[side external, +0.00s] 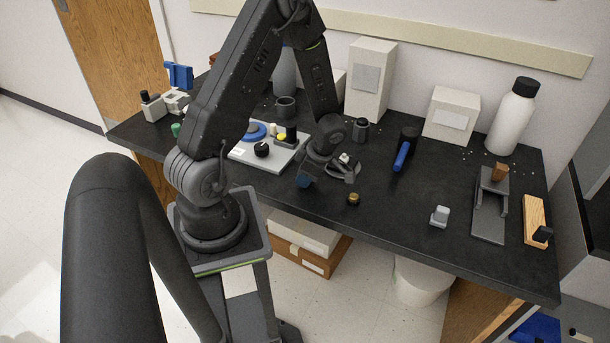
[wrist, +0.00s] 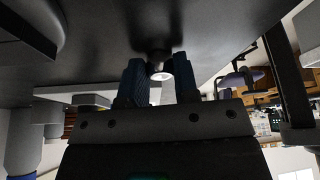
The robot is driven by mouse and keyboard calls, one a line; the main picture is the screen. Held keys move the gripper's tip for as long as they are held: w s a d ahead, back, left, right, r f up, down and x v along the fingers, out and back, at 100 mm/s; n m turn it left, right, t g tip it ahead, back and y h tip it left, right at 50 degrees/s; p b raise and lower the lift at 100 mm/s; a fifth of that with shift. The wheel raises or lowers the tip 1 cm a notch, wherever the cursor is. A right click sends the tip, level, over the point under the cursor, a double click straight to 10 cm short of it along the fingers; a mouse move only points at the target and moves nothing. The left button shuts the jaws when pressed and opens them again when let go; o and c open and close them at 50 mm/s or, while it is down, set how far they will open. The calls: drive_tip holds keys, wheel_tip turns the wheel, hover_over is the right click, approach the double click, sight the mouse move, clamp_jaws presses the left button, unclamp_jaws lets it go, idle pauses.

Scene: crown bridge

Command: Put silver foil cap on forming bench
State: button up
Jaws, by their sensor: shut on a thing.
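My gripper (wrist: 160,80) shows in the wrist view with blue ridged fingertips. Between them is a small round piece with a pale, shiny end, apparently the silver foil cap (wrist: 158,70); its sides look dark in shadow. In the side view my gripper (side external: 322,178) is low over the middle of the black table, and the held piece is hard to make out there. A grey plate with raised rails and a brown block, possibly the forming bench (side external: 488,224), stands at the right, well apart from my gripper. I cannot tell for sure that it is the bench.
A small brass-coloured piece (side external: 353,199) lies near my gripper. A light grey board (side external: 285,158) with a blue ring stands left. A small grey block (side external: 440,215), a blue-handled tool (side external: 403,155) and a white bottle (side external: 511,118) are rightward.

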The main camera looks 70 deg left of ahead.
drive_tip(key=shift+s+f, duration=0.1)
drive_tip(key=shift+f, duration=0.45)
drive_tip(key=o, duration=0.9)
drive_tip(key=shift+a+r, duration=0.1)
drive_tip(key=shift+r, duration=0.35)
drive_tip(key=v, duration=1.3)
drive_tip(key=s+d+r+m+t+h, duration=0.1)
drive_tip(key=s+d+r+m+t, duration=0.3)
drive_tip(key=d+r+m, duration=0.4)
drive_tip(key=s+d+r+m+t+h, duration=0.1)
drive_tip(key=s+d+r+m+t, duration=0.3)
drive_tip(key=m, duration=1.7)
drive_tip(key=shift+d+r+t+h, duration=0.3)
drive_tip(key=shift+d+r+t, duration=0.4)
drive_tip(key=shift+d+r, duration=2.45)
drive_tip(key=shift+d+f, duration=0.35)
